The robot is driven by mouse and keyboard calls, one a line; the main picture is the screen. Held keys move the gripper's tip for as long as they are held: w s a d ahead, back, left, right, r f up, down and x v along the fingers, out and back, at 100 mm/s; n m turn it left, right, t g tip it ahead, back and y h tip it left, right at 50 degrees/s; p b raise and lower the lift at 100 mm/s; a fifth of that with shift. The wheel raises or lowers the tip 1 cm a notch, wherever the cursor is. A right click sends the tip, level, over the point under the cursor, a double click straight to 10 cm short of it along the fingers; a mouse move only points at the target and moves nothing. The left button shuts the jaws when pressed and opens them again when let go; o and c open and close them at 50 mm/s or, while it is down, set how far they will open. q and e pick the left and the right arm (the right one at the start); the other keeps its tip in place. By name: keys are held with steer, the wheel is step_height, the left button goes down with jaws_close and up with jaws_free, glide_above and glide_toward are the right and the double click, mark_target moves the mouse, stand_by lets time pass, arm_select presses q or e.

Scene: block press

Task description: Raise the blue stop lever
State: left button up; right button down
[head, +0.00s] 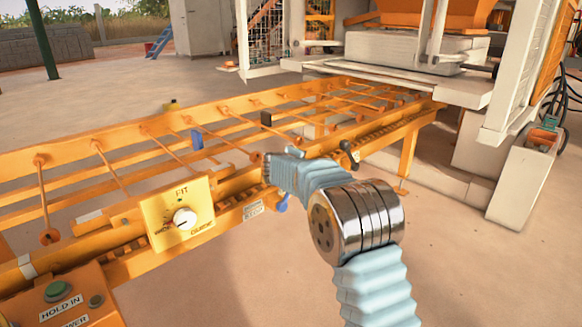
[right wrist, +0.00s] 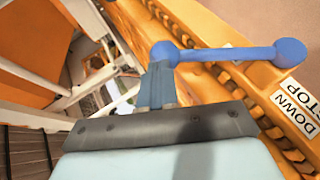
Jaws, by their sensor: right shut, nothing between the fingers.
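The blue stop lever (right wrist: 225,53) is a bar with a round ball at each end. In the right wrist view it lies across the top, beside a white label (right wrist: 297,110) reading DOWN and STOP. In the head view my right gripper (head: 277,178) is at the rail's front side. My left gripper is out of view.
A yellow FIT dial panel (head: 181,213) and an orange button box (head: 65,304) are at the left. A blue plate (head: 197,139) and a black plate (head: 266,118) stand on the orange conveyor frame (head: 75,152). A black lever (head: 349,153) is right of my gripper. The front floor is clear.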

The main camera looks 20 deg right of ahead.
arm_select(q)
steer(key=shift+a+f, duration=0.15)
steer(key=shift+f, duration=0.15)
arm_select(e)
steer(key=shift+w+d+f, duration=0.1)
steer(key=shift+d, duration=0.4)
steer(key=shift+d, duration=0.2)
